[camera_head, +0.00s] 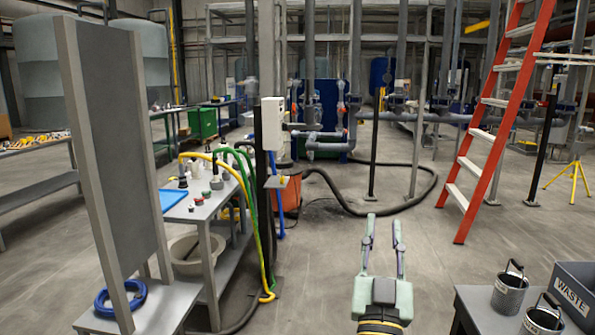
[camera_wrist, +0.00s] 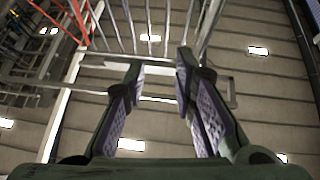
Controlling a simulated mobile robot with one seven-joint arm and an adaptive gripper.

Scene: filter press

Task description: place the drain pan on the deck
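A wide, round, beige pan (camera_head: 192,254), which looks like the drain pan, sits on the low shelf under the grey bench at the left. The bench and its leg hide part of it. A dark grey flat top (camera_head: 483,312) at the lower right may be the deck; I cannot tell for sure. My gripper (camera_head: 384,222) points up in the open area right of the bench, well apart from the pan. Its two fingers stand apart with nothing between them. In the wrist view my gripper (camera_wrist: 160,68) is also open and empty against the ceiling.
Two buckets (camera_head: 509,292) and a WASTE bin (camera_head: 572,292) stand on the dark top. A tall grey panel (camera_head: 115,150) and a blue hose coil (camera_head: 120,298) are at the left. Yellow and green hoses (camera_head: 262,250) hang beside the bench. A red ladder (camera_head: 495,130) stands right.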

